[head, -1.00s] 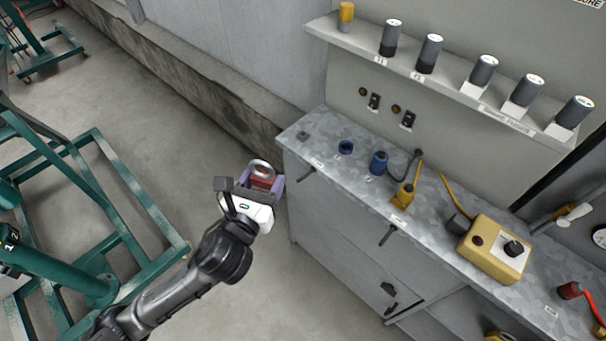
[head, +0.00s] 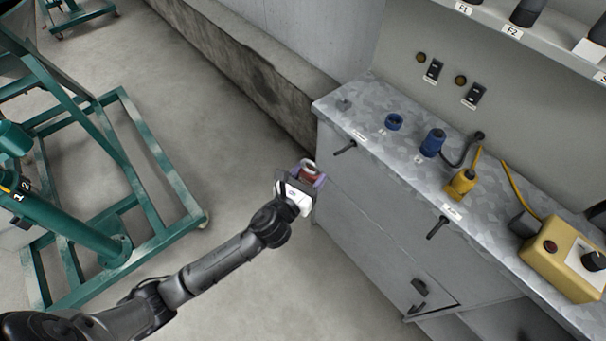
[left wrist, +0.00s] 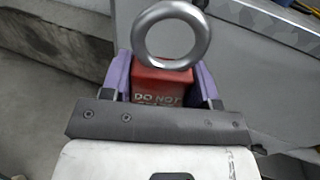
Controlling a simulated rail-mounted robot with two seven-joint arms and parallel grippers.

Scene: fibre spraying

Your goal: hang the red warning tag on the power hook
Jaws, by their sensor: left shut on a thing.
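The red warning tag (head: 311,178) is held between the purple-padded fingers of my left gripper (head: 314,175). In the left wrist view the tag (left wrist: 158,84) shows white lettering reading "DO NOT", with a large metal ring (left wrist: 171,34) at its far end. The gripper is shut on the tag and appears beside the left end of the grey cabinet, over the floor. Black pegs or handles stick out of the cabinet front, one near the left end (head: 345,148) and one farther right (head: 437,228). I cannot tell which part is the power hook. My right gripper is not in view.
The grey cabinet's worktop (head: 375,105) holds a blue ring (head: 394,122), a blue connector (head: 432,143), a yellow connector (head: 461,184) and a yellow control box (head: 565,259). Green metal frames (head: 160,165) stand at left. Bare floor (head: 235,190) lies between.

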